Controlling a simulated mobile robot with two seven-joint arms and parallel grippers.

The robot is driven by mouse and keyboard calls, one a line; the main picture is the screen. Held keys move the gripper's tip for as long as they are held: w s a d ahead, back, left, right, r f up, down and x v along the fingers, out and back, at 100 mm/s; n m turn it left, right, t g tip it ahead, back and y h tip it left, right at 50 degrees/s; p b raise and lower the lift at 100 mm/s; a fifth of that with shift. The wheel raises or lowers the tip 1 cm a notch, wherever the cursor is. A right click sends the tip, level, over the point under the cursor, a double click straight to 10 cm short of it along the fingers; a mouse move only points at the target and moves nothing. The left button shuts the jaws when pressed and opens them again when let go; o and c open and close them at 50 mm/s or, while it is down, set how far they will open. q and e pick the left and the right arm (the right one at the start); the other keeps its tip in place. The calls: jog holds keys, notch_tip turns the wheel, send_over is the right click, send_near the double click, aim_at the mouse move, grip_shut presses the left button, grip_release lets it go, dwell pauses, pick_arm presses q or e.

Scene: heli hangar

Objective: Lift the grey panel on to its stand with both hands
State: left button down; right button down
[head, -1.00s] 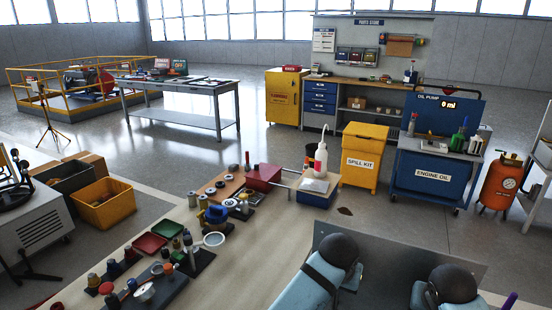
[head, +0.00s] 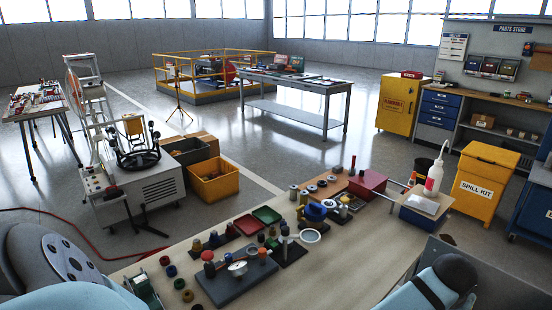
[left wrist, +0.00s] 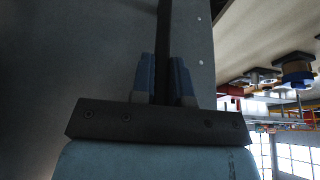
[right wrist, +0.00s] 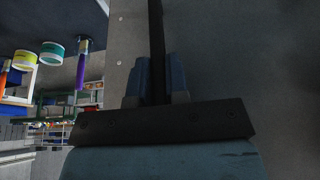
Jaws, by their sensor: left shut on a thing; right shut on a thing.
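The grey panel (head: 505,290) shows at the bottom right of the head view, partly hidden by my left arm and cut off by the frame edge. In the left wrist view my left gripper (left wrist: 163,80) is shut on a dark bar along the panel (left wrist: 60,70); the panel face fills most of that view. In the right wrist view my right gripper (right wrist: 159,80) is shut on a similar dark bar along the panel (right wrist: 245,55). My right gripper is outside the head view. I cannot pick out the panel's stand with certainty.
A pale workbench (head: 345,280) holds several tools, caps and trays. A grey cabinet (head: 140,205) with a black ring-shaped frame (head: 135,150) stands left, beside a yellow bin (head: 214,182). A yellow spill kit (head: 483,190) stands right. Open floor lies beyond the bench.

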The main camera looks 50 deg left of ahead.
pick_arm(q)
jog(key=shift+a, duration=0.1)
dwell(0.3)
